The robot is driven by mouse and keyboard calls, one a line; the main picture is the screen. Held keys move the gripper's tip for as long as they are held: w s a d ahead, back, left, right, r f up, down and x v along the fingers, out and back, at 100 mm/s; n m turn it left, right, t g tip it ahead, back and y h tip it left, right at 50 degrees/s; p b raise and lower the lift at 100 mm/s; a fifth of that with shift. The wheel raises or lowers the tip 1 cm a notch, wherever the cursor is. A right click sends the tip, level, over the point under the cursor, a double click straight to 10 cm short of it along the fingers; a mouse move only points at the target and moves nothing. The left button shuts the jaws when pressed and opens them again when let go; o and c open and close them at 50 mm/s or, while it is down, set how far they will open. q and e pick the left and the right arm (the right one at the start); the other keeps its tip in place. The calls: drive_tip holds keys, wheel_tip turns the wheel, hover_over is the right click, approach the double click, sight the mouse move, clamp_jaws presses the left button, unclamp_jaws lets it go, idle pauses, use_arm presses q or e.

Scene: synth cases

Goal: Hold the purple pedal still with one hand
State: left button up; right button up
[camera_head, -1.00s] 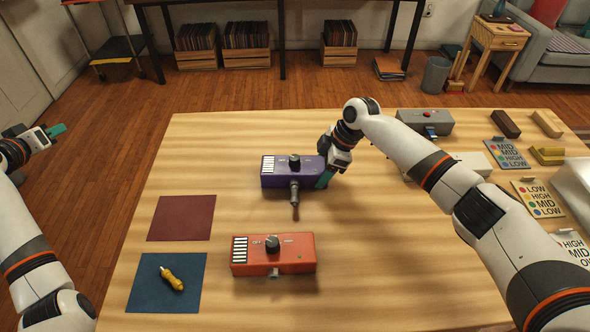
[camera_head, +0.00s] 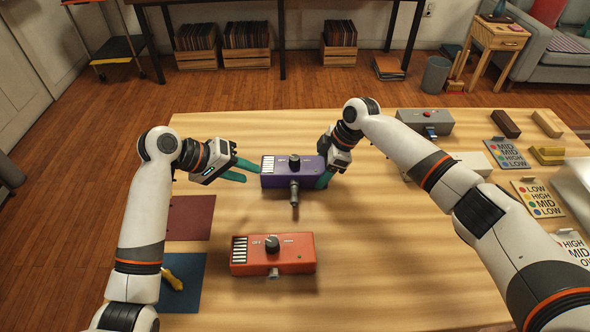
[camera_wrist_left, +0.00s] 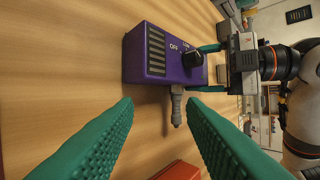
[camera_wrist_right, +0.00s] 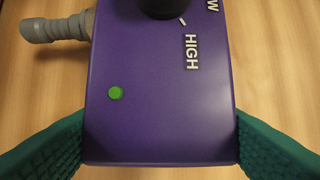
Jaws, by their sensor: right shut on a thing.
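The purple pedal (camera_head: 285,181) lies on the table with a black knob, a striped panel on its left end and a grey plug on its front side. It also shows in the left wrist view (camera_wrist_left: 170,70). My right gripper (camera_head: 326,179) is shut on the pedal's right end; in the right wrist view its green fingers press both sides of the purple pedal (camera_wrist_right: 160,110). My left gripper (camera_head: 246,171) is just left of the pedal. In the left wrist view its green fingers (camera_wrist_left: 160,130) are wide apart with nothing between them, the pedal ahead.
An orange pedal (camera_head: 290,258) lies in front of the purple one. A maroon mat (camera_head: 190,220) and a blue mat (camera_head: 190,295) with a yellow-handled tool (camera_head: 172,280) are at the left. A grey pedal (camera_head: 425,121), blocks and label cards stand at the right.

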use_arm(q)
drive_tip(key=shift+m+g, duration=0.3)
drive_tip(key=shift+g, duration=0.4)
drive_tip(key=shift+s+d+f, duration=0.3)
drive_tip(key=shift+d+f, duration=0.8)
drive_tip(key=shift+d, duration=0.6)
drive_tip(key=shift+s+d+f, duration=0.25)
drive_tip(key=shift+d+f, duration=0.85)
drive_tip(key=shift+d, duration=0.6)
drive_tip(key=shift+s+d+f, duration=0.3)
drive_tip(key=shift+d+f, duration=0.8)
drive_tip(key=shift+d, duration=0.6)
clamp_jaws()
drive_tip(key=shift+s, duration=0.15)
drive_tip(key=shift+s+a, duration=0.15)
drive_tip(key=shift+s, duration=1.7)
